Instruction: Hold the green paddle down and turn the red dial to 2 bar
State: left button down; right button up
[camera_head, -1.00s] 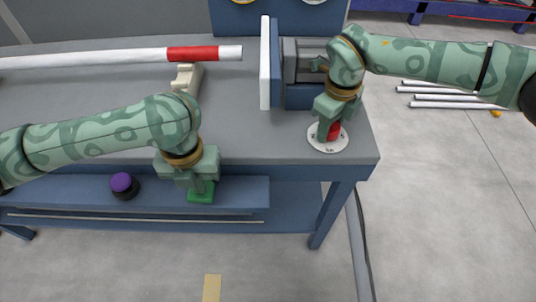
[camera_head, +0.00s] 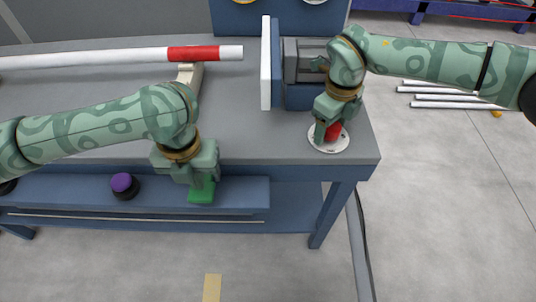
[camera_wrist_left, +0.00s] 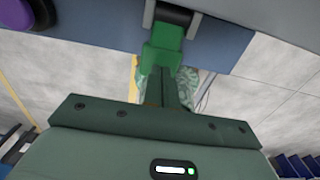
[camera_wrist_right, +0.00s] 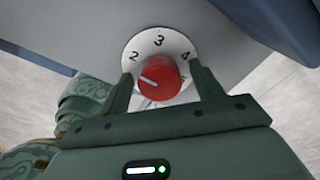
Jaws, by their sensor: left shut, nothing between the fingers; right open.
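The green paddle (camera_head: 201,194) sits on the blue front ledge of the bench. My left gripper (camera_head: 203,180) is shut and empty, its fingertips over the paddle. In the left wrist view the fingertips (camera_wrist_left: 164,72) are at the paddle (camera_wrist_left: 164,48), seemingly touching it; firm pressing cannot be told. The red dial (camera_head: 333,131) stands on a white round scale (camera_head: 328,146) at the bench's right front corner. In the right wrist view my right gripper (camera_wrist_right: 163,88) is open, one finger on each side of the dial (camera_wrist_right: 160,78). The dial's white mark points left, below the 2.
A purple-topped black button (camera_head: 123,186) is on the ledge left of the paddle. A white pipe with a red band (camera_head: 193,54) rests on a cream support (camera_head: 189,76). A white plate and blue-grey fixture (camera_head: 306,92) stand behind the dial.

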jog(key=shift+r, duration=3.55)
pick_arm(q)
notch_tip(320, 180, up, 10)
jog(key=shift+s, duration=0.1)
pick_arm(e)
jog(key=shift+f, duration=0.1)
